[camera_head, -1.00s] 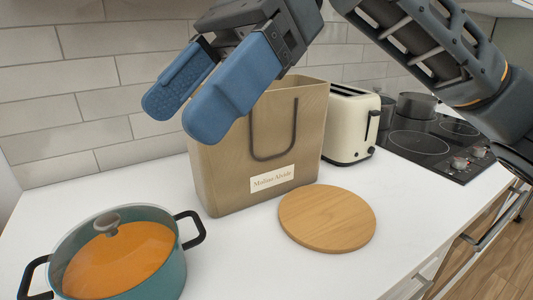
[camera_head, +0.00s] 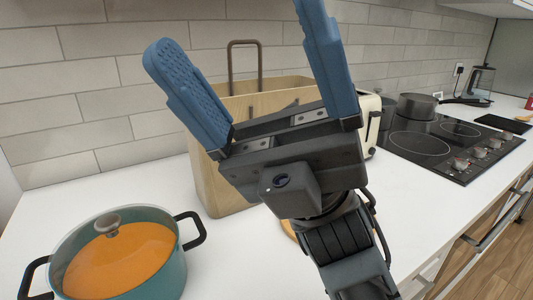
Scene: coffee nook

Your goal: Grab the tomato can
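No tomato can shows in the head view. My gripper (camera_head: 240,50) is open and empty, its two blue fingers wide apart and pointing up. It is in front of the tan paper bag (camera_head: 207,185) and hides much of it. Whether anything is inside the bag cannot be seen.
A cream toaster (camera_head: 369,115) is partly hidden behind my gripper. A wooden board (camera_head: 287,226) is mostly covered by my arm. A black hob (camera_head: 440,145) with a pan (camera_head: 416,106) lies to the right.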

